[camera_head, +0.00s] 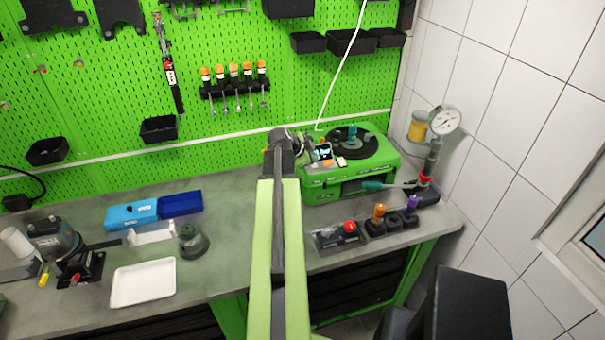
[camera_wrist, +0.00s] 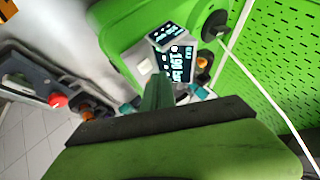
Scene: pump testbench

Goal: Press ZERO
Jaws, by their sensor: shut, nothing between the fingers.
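The green test bench (camera_head: 335,185) stands on the counter, with a round black top and a small control panel (camera_head: 323,154) at its front left. In the wrist view the panel's display (camera_wrist: 178,66) reads about 1.90 bar, turned on its side. A pale square button (camera_wrist: 145,67), an orange knob (camera_wrist: 202,62) and a teal part (camera_wrist: 201,92) sit around it. I cannot read which control is ZERO. My gripper (camera_wrist: 158,88) is shut and empty, its tip in front of the panel. Whether it touches is hidden. In the head view my arm covers the panel's left side.
A red-button box (camera_head: 347,231) and joystick boxes (camera_head: 379,220) stand in front of the bench. A pressure gauge (camera_head: 445,121) stands at the right by the tiled wall. A white tray (camera_head: 143,283) and blue boxes (camera_head: 131,216) lie left. A white cable (camera_head: 342,65) hangs behind.

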